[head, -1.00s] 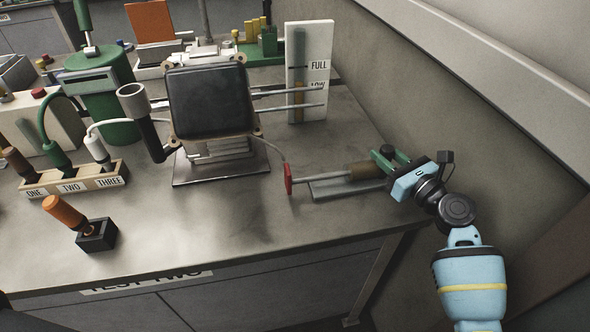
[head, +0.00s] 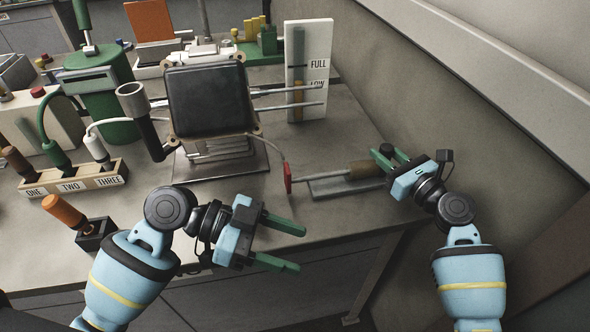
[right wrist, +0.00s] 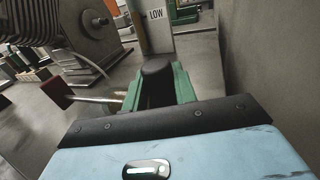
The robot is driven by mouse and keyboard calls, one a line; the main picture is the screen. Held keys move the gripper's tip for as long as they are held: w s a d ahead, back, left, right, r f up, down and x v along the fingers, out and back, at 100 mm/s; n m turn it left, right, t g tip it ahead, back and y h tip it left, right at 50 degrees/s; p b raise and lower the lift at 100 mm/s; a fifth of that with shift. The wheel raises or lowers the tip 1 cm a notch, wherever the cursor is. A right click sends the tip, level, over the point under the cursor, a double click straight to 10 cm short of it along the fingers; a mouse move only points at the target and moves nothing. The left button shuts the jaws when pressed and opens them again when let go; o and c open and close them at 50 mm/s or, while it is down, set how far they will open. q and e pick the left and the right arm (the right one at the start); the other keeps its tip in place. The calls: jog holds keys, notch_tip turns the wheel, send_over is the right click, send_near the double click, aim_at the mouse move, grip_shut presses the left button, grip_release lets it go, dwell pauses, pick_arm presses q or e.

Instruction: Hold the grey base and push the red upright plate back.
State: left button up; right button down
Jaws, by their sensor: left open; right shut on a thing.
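The red upright plate (head: 288,178) stands at the left end of a thin rod. The rod runs right into a brown cylinder (head: 364,169) on the low grey base (head: 328,188). The red plate also shows at the left in the right wrist view (right wrist: 56,94). My right gripper (head: 393,156) is at the right end of the base, its green fingers shut on a dark round-topped post (right wrist: 157,67). Where the post joins the base is hidden. My left gripper (head: 300,248) is open and empty, in front of the red plate and apart from it, near the table's front edge.
A dark square panel device (head: 207,100) stands left of the plate, with a thin cable (head: 270,145) running toward it. A white FULL/LOW gauge (head: 308,70) stands behind. An orange-handled stick (head: 62,209) is at front left. A wall (head: 440,90) rises along the right.

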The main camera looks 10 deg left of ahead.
aim_at(285, 170)
pick_arm(q)
jog(key=w+a+n+t, duration=0.1)
jog(key=w+a, duration=0.3)
jog(key=w+a+f+n+t+y, duration=0.1)
jog(key=w+a+t, duration=0.1)
jog(key=w+a, duration=0.3)
jog(key=w+a+f+n+t+y, duration=0.1)
jog(key=w+a+t, duration=0.1)
jog(key=w+a, duration=0.3)
jog(key=shift+a, duration=0.1)
pick_arm(e)
jog(key=shift+f, duration=0.35)
pick_arm(q)
jog(key=w+d, duration=0.1)
jog(key=d, duration=0.2)
jog(key=w+d, duration=0.2)
jog(key=d, duration=0.2)
jog(key=w+d, duration=0.1)
jog(key=d, duration=0.3)
jog(key=shift+w+d, duration=0.1)
jog(key=shift+w, duration=0.15)
pick_arm(e)
jog(key=shift+s, duration=0.1)
pick_arm(q)
jog(key=shift+w+d+f, duration=0.25)
jog(key=shift+d, duration=0.25)
